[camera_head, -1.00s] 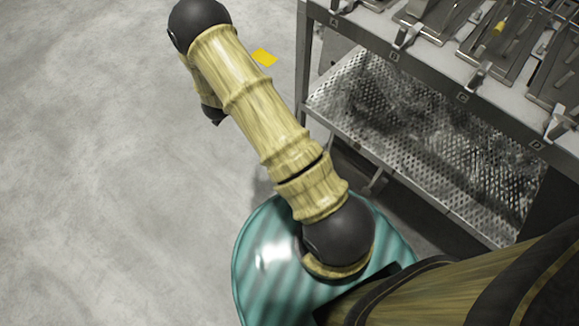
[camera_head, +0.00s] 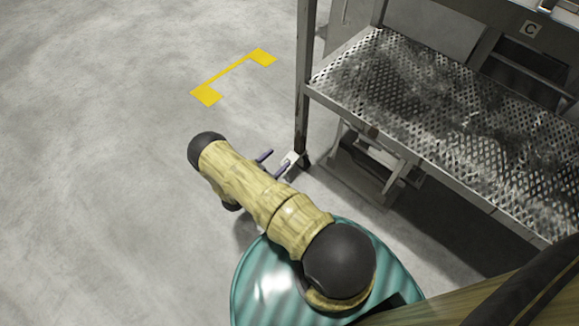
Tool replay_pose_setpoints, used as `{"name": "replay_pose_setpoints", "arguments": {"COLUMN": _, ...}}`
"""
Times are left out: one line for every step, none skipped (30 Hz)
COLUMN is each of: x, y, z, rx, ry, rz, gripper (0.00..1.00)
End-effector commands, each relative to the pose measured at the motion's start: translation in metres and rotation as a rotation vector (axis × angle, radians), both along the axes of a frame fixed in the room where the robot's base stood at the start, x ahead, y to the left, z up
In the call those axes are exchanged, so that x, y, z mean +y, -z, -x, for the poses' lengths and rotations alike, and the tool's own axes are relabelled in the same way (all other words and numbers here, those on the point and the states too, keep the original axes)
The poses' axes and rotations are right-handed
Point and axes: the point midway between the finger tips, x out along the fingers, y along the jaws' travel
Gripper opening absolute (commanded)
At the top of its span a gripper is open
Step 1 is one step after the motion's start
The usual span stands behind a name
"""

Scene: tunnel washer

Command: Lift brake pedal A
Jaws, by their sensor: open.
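A small pale plate (camera_head: 291,158) shows at the foot of the rack's near-left leg, beside a dark caster; it may be brake pedal A, but I can read no letter on it. My gripper (camera_head: 279,158) appears as two slim, blue-grey fingers, apart, sticking out from behind my arm. The fingers are close to the plate in the picture; I cannot tell whether they touch it. Nothing shows between them. My arm hides the gripper's base.
A metal rack has a perforated lower shelf (camera_head: 415,105) with dark stains. A metal frame (camera_head: 375,165) stands under that shelf. Yellow floor marking (camera_head: 235,74) lies on open concrete to the left.

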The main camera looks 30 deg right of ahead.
Motion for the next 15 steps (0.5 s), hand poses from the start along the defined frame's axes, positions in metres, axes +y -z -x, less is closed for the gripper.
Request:
{"name": "replay_pose_setpoints", "arguments": {"x": 0.000, "y": 0.000, "z": 0.000, "rx": -0.002, "ry": 0.001, "rz": 0.003, "gripper": 0.65}}
{"name": "replay_pose_setpoints", "arguments": {"x": 0.000, "y": 0.000, "z": 0.000, "rx": -0.002, "ry": 0.001, "rz": 0.003, "gripper": 0.65}}
{"name": "replay_pose_setpoints", "arguments": {"x": 0.000, "y": -0.001, "z": 0.000, "rx": -0.002, "ry": 0.001, "rz": 0.002, "gripper": 0.65}}
{"name": "replay_pose_setpoints", "arguments": {"x": 0.000, "y": -0.001, "z": 0.000, "rx": -0.002, "ry": 0.001, "rz": 0.002, "gripper": 0.65}}
{"name": "replay_pose_setpoints", "arguments": {"x": 0.000, "y": -0.001, "z": 0.000, "rx": -0.001, "ry": 0.001, "rz": 0.002, "gripper": 0.65}}
{"name": "replay_pose_setpoints", "arguments": {"x": 0.000, "y": -0.001, "z": 0.000, "rx": -0.001, "ry": 0.001, "rz": 0.002, "gripper": 0.65}}
{"name": "replay_pose_setpoints", "arguments": {"x": 0.000, "y": -0.001, "z": 0.000, "rx": -0.001, "ry": 0.001, "rz": 0.002, "gripper": 0.65}}
{"name": "replay_pose_setpoints", "arguments": {"x": 0.000, "y": -0.001, "z": 0.000, "rx": -0.001, "ry": 0.001, "rz": 0.002, "gripper": 0.65}}
{"name": "replay_pose_setpoints", "arguments": {"x": 0.000, "y": -0.001, "z": 0.000, "rx": 0.000, "ry": 0.000, "rz": 0.001, "gripper": 0.65}}
{"name": "replay_pose_setpoints", "arguments": {"x": 0.000, "y": 0.000, "z": 0.000, "rx": 0.000, "ry": 0.000, "rz": 0.001, "gripper": 0.65}}
{"name": "replay_pose_setpoints", "arguments": {"x": 0.000, "y": 0.002, "z": 0.000, "rx": 0.000, "ry": 0.000, "rz": 0.001, "gripper": 0.65}}
{"name": "replay_pose_setpoints", "arguments": {"x": 0.000, "y": 0.004, "z": 0.000, "rx": 0.000, "ry": 0.000, "rz": 0.001, "gripper": 0.65}}
{"name": "replay_pose_setpoints", "arguments": {"x": 0.000, "y": 0.006, "z": 0.000, "rx": 0.000, "ry": 0.000, "rz": 0.001, "gripper": 0.65}}
{"name": "replay_pose_setpoints", "arguments": {"x": 0.000, "y": 0.009, "z": 0.000, "rx": 0.000, "ry": 0.000, "rz": 0.001, "gripper": 0.65}}
{"name": "replay_pose_setpoints", "arguments": {"x": 0.000, "y": 0.014, "z": 0.000, "rx": 0.000, "ry": 0.000, "rz": 0.000, "gripper": 0.65}}
